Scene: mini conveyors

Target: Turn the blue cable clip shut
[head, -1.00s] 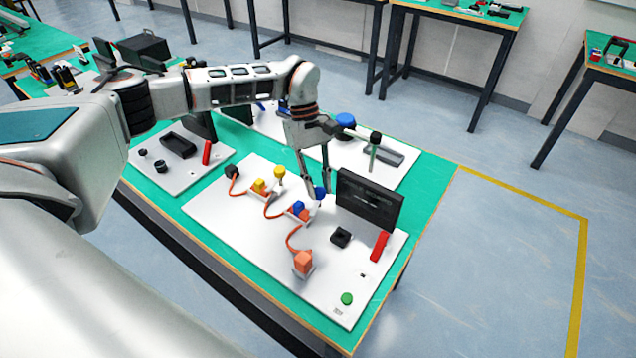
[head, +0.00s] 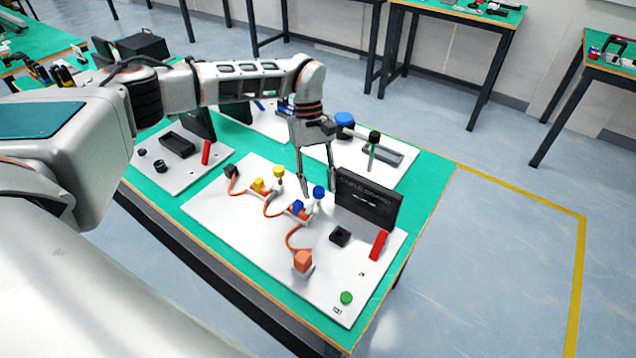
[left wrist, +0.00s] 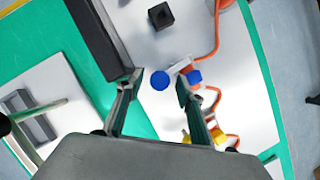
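The blue cable clip (head: 298,207) sits on the white board, with an orange cable running at it. A round blue knob (head: 318,192) stands beside the blue block. In the left wrist view the round knob (left wrist: 160,81) and the blue block (left wrist: 194,77) lie side by side, apart. My left gripper (head: 319,197) points down over the clip, open. In the left wrist view the knob appears between its two fingertips (left wrist: 158,85), and the block is beyond the right fingertip. I cannot tell whether a finger touches either. My right gripper is not in view.
A dark upright panel (head: 368,199) stands close right of my gripper. A yellow clip (head: 258,185) and an orange clip (head: 303,259) share the cable. A black block (head: 340,236), red bar (head: 379,245) and green button (head: 346,298) are nearer. The board's front left is bare.

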